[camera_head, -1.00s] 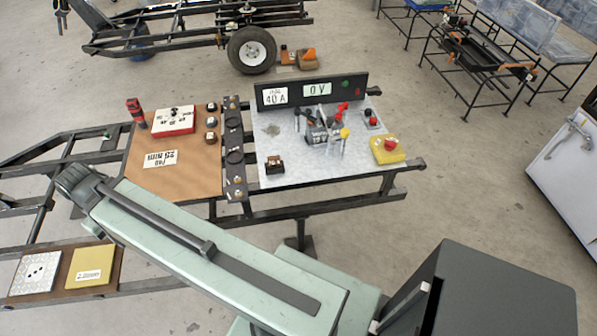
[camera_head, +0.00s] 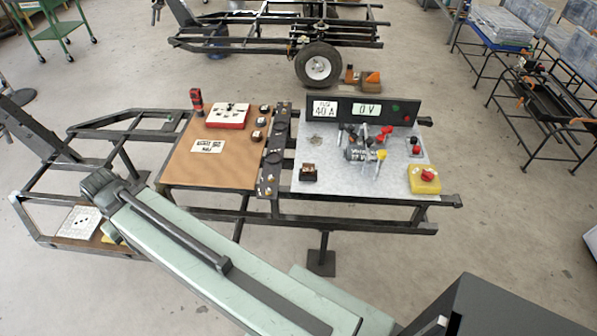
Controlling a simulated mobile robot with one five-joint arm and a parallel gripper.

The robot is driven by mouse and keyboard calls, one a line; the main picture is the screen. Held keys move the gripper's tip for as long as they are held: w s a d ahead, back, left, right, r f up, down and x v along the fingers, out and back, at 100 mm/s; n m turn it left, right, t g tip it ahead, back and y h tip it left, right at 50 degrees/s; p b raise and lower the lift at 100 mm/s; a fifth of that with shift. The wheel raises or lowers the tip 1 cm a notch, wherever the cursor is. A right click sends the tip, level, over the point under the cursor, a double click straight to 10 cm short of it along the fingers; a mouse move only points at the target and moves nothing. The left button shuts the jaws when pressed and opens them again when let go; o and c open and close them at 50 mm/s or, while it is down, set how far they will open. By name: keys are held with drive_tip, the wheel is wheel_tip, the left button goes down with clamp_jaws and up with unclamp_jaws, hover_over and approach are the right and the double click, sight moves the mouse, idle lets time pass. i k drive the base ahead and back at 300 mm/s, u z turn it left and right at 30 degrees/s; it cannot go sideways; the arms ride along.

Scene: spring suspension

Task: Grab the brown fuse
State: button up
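A small dark brown block (camera_head: 309,172) with a pale top stands at the front left of the grey metal board (camera_head: 340,180); it may be the brown fuse, but it is too small to be sure. Several small brown pieces with white tops, one of them a brown piece (camera_head: 260,122), sit along the right edge of the brown board (camera_head: 200,170). My mint-green arm crosses the lower part of the view, ending in a dark joint at the left, in front of the boards. My gripper is not in view.
The grey board carries a dark display panel (camera_head: 345,109), a cluster of coloured levers (camera_head: 362,152) and a yellow box with a red button (camera_head: 424,179).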

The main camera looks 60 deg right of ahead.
sight(308, 169)
drive_tip(key=u, duration=0.1)
drive_tip(key=i, duration=1)
drive_tip(key=z, duration=0.05)
